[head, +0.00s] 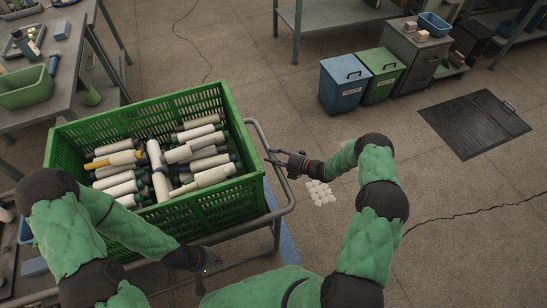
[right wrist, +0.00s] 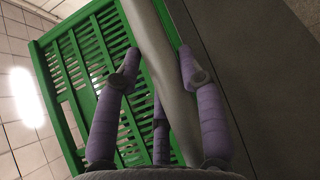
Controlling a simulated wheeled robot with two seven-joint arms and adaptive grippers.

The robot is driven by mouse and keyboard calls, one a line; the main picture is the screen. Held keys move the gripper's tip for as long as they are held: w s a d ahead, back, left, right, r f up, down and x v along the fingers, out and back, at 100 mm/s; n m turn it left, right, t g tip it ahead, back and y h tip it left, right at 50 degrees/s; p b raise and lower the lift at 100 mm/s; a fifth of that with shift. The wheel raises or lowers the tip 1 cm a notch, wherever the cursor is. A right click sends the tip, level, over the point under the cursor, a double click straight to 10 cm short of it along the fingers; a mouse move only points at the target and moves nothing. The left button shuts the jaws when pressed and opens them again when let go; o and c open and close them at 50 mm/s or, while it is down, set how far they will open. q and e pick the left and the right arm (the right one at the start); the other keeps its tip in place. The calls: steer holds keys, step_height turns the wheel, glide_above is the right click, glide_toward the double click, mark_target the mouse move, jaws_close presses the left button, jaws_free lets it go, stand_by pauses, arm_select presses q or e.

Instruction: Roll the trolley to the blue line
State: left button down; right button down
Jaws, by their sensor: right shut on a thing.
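The trolley (head: 284,206) is a grey tubular frame carrying a green slatted crate (head: 225,203) full of pale yarn bobbins (head: 160,160). The blue line (head: 288,245) shows on the floor at the trolley's right side, partly hidden under its frame. My right gripper (head: 272,160) is shut on the trolley's right rail. In the right wrist view its purple fingers (right wrist: 160,75) close around the grey bar, with the green crate behind.
A workbench (head: 75,50) with a green bin stands at the upper left, close to the crate. Blue (head: 342,85) and green (head: 382,75) waste bins stand at the back. A dark floor grate (head: 475,123) and floor cracks lie to the right.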

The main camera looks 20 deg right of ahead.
steer(key=shift+f, duration=0.1)
steer(key=c, duration=0.7)
jaws_free()
steer(key=shift+c, duration=0.2)
steer(key=v, duration=1.2)
